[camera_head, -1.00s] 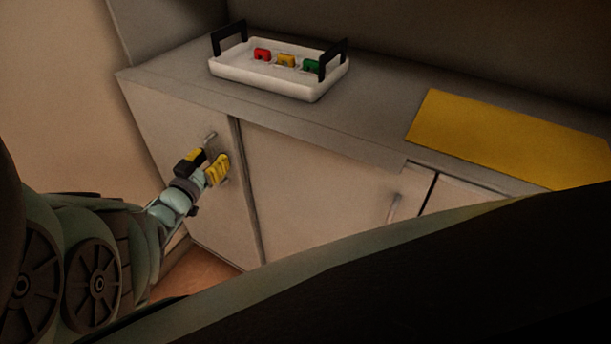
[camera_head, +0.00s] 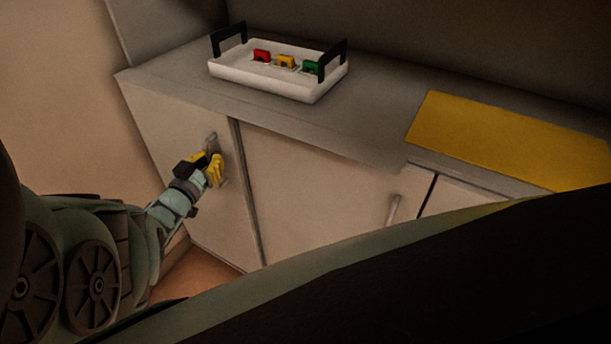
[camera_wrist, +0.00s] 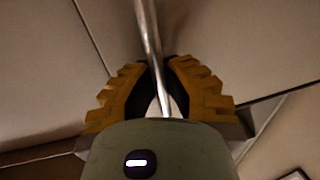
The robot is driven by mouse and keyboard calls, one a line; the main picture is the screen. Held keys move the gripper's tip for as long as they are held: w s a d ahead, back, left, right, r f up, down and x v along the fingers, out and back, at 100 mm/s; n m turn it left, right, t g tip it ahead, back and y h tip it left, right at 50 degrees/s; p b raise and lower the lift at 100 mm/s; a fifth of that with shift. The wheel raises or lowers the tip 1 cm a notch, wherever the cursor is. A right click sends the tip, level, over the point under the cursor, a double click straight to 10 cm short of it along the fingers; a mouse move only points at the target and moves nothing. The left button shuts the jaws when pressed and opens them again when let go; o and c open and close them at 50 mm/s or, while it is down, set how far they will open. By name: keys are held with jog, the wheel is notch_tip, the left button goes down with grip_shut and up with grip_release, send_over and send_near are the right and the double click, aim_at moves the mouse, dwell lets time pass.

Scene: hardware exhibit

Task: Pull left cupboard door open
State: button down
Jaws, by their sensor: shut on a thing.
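The left cupboard door (camera_head: 180,130) is a pale panel at the left end of the counter front, and it looks shut. Its upright metal bar handle (camera_head: 211,141) is near the door's right edge; the lower part is hidden by my gripper (camera_head: 206,166). In the wrist view the handle (camera_wrist: 148,35) runs down from the top between the two yellow ridged fingers of my gripper (camera_wrist: 161,88). The fingers are closed in around the bar, one on each side.
A white tray (camera_head: 265,80) with black handles holds red, yellow and green pieces on the grey counter (camera_head: 375,115). A yellow mat (camera_head: 510,138) lies at right. Another door (camera_head: 310,190) with a bar handle (camera_head: 393,209) is right of the left door. A wall stands at left.

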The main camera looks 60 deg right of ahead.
jog(key=shift+s, duration=0.15)
jog(key=shift+s+r+p, duration=0.1)
jog(key=shift+s+p, duration=0.55)
jog(key=shift+s, duration=0.25)
jog(key=s+p, duration=0.1)
jog(key=s, duration=0.2)
jog(key=s+p, duration=0.1)
jog(key=s, duration=0.2)
jog(key=s+d+p, duration=0.1)
jog(key=s+p, duration=0.1)
jog(key=s, duration=0.2)
jog(key=shift+r, duration=0.2)
jog(key=s, duration=0.7)
jog(key=s+d+b, duration=0.1)
jog(key=s, duration=1.4)
jog(key=shift+d+f+b, duration=0.3)
jog(key=shift+d+b, duration=0.05)
jog(key=c, duration=1)
grip_release()
